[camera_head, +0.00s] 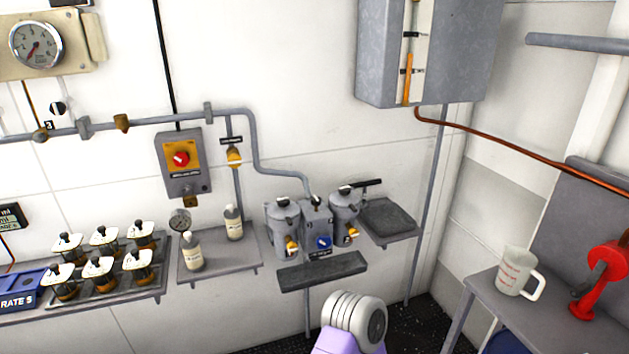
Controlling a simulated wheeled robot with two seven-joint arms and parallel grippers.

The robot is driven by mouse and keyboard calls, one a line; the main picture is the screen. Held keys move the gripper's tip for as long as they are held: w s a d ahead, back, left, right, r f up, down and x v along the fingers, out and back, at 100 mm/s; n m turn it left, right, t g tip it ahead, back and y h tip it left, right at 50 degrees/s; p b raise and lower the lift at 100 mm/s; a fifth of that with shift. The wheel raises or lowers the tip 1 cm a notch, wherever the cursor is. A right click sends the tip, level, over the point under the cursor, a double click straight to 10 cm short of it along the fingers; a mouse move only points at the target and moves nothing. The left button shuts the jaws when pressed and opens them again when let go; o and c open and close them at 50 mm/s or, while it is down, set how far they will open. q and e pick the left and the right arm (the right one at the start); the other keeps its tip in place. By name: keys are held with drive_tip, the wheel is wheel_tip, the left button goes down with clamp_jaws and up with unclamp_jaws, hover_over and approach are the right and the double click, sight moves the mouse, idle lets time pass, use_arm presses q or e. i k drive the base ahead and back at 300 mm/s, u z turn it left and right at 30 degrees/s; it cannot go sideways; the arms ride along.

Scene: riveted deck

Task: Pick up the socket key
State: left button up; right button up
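I cannot make out a socket key anywhere in this view. Neither of my grippers shows. A ribbed white and lavender part at the bottom centre looks like one of my arm links, with no fingers visible on it.
A left shelf (146,294) holds several lidded jars. A small shelf (218,267) holds two white bottles (192,251) (233,223). Grey canisters (284,228) (344,212) stand beside a dark tray (388,219). A right bench (482,289) holds a white jug (514,272) and a red device (597,281).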

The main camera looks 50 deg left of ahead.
sight(363, 204)
drive_tip(key=u, duration=1)
drive_tip(key=i, duration=0.9)
drive_tip(key=u, duration=1)
